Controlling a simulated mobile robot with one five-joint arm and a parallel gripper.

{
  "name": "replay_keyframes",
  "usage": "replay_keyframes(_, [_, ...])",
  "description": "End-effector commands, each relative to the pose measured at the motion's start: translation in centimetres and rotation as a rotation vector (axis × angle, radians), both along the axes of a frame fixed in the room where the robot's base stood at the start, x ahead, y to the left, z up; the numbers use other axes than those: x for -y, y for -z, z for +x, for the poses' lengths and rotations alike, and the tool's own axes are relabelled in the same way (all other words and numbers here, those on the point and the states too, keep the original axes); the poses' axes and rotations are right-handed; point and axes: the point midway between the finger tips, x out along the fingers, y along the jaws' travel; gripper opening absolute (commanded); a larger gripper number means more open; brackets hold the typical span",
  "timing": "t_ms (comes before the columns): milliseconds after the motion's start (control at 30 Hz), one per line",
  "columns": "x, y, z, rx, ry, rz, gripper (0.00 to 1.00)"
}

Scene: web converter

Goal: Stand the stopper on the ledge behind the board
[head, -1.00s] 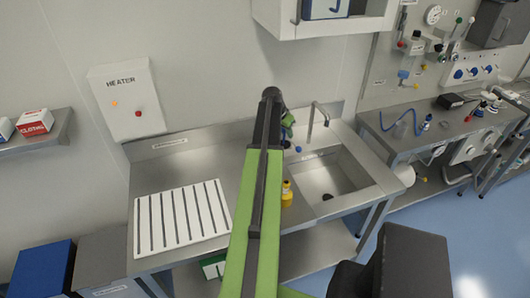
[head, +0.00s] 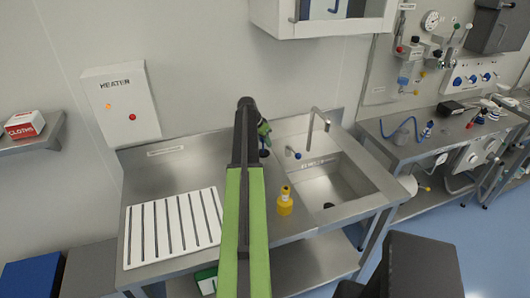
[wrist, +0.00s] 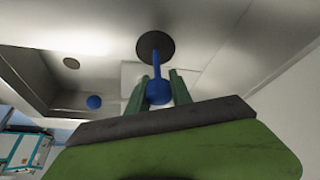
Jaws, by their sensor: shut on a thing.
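The stopper shows in the wrist view as a dark round disc (wrist: 155,46) on a thin blue stem with a blue ball knob. My gripper (wrist: 159,90) is shut on the knob, one green finger on each side. In the head view my gripper (head: 264,133) is small and partly hidden by my arm, over the steel counter between the board and the sink; the stopper is hard to make out there. The white grooved board (head: 174,228) lies on the counter to the left of my gripper. Bare steel (head: 170,172) runs behind the board along the wall.
A yellow bottle (head: 284,203) stands on the counter right of my arm. The sink (head: 338,188) with its tall tap (head: 312,130) lies farther right. A heater box (head: 121,104) hangs above the counter's back. A wall cupboard (head: 325,25) is overhead.

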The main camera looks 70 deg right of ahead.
Motion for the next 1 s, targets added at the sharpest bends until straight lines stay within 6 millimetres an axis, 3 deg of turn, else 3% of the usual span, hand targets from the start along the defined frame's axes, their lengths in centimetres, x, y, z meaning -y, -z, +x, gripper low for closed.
replay_keyframes(267, [0.0,4.3,-0.1,0.000,0.000,0.000,0.00])
replay_keyframes(633, [0.0,4.4,-0.2,0.000,0.001,0.000,0.00])
replay_keyframes(667, [0.0,4.2,-0.2,0.000,0.001,0.000,0.29])
replay_keyframes(800, [0.0,4.2,-0.2,0.000,0.001,0.000,0.47])
replay_keyframes(1000, [0.0,4.2,-0.2,0.000,0.001,0.000,0.48])
